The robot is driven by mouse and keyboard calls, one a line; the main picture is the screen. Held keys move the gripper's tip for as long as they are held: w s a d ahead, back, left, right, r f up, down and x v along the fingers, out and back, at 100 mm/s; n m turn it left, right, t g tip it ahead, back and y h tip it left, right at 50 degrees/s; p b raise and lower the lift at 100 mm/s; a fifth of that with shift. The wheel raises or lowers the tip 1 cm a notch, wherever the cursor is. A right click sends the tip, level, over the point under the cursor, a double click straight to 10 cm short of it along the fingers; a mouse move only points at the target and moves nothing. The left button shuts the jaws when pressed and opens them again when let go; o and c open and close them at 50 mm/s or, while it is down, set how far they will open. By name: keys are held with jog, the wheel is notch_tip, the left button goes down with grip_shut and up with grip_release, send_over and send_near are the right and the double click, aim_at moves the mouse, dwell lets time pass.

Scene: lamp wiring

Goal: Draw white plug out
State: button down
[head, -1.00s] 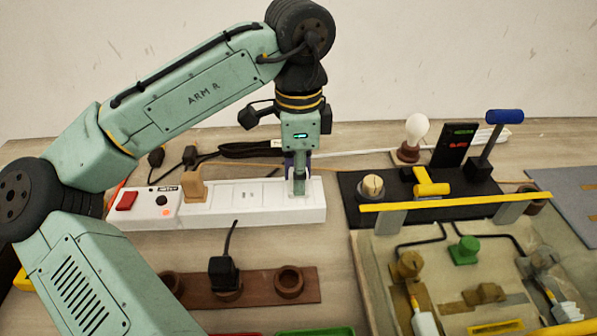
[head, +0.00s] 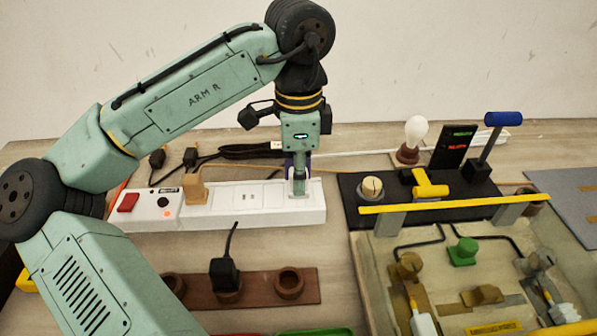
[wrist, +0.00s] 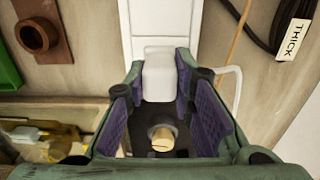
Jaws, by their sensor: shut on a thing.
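The white plug (wrist: 160,72) sits between the purple pads of my gripper (wrist: 163,100) in the wrist view, with a white cord beside it on the right. In the head view my gripper (head: 299,180) points straight down at the right end of the white power strip (head: 255,212). It is shut on the plug, which the fingers mostly hide there. The plug is at the strip's right end; I cannot tell how deep its pins sit.
A tan plug (head: 195,188) stands in the strip near the red switch (head: 128,202). A black plug (head: 224,274) stands in a brown holder in front. A black board with a lamp bulb (head: 416,130) and a yellow bar (head: 455,202) lie to the right.

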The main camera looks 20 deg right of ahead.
jog(key=shift+r+p, duration=0.5)
jog(key=shift+p, duration=0.1)
dwell(0.3)
jog(key=shift+r+p, duration=1.35)
jog(key=shift+r, duration=0.75)
